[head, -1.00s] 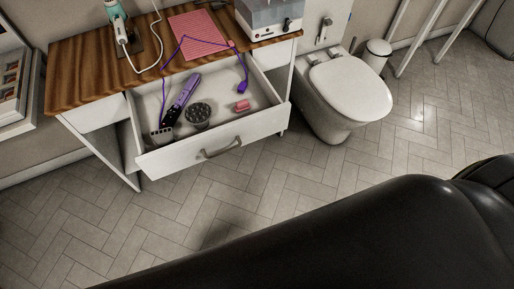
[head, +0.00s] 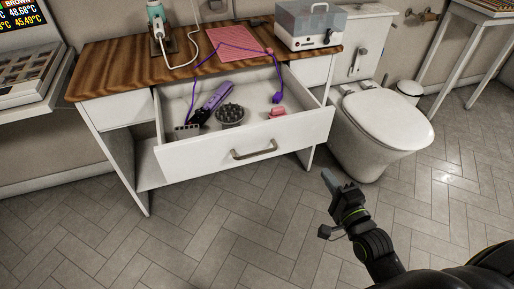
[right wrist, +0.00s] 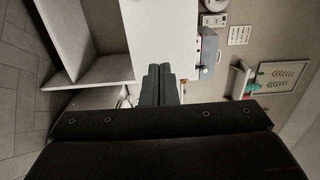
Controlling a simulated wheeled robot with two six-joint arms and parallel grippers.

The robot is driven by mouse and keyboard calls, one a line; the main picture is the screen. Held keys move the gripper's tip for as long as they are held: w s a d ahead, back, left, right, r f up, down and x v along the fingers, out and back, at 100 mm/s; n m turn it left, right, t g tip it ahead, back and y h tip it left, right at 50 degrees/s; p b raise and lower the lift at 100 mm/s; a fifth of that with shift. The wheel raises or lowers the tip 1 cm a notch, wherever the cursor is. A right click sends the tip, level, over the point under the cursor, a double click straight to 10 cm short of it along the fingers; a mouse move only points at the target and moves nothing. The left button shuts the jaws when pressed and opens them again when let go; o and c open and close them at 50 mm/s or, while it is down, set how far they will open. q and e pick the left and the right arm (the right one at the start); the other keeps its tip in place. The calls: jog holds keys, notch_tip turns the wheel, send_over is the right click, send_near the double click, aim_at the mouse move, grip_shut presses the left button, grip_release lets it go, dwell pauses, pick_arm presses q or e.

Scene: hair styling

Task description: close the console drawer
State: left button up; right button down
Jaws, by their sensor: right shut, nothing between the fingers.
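The console drawer (head: 290,136) is pulled out of the white console, its front facing me with a grey handle (head: 254,149). Inside lie a purple hair tool (head: 216,97), a dark round bristled item (head: 230,114) and a pink piece (head: 277,112). A purple cord hangs from the top into the drawer. My right gripper (head: 328,177) is shut and empty, to the right of the drawer front and apart from it in the head view. Its shut fingers also show in the right wrist view (right wrist: 160,84). My left gripper is out of view.
The wooden console top (head: 128,62) holds a pink mat (head: 228,48), a teal-and-white device (head: 157,20) and a clear-lidded box (head: 309,26). A toilet (head: 385,122) stands close on the right. The tiled floor before the drawer is clear.

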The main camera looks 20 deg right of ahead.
send_near(301, 135)
jog(key=w, duration=0.5)
jog(key=shift+w+a+r, duration=0.1)
jog(key=shift+w+a, duration=0.15)
jog(key=shift+w, duration=0.1)
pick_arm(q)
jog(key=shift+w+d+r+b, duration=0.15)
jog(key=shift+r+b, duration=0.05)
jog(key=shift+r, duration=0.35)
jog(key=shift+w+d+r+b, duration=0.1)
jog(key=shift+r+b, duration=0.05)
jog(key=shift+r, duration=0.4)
pick_arm(e)
jog(key=shift+w, duration=0.6)
jog(key=shift+w, duration=0.1)
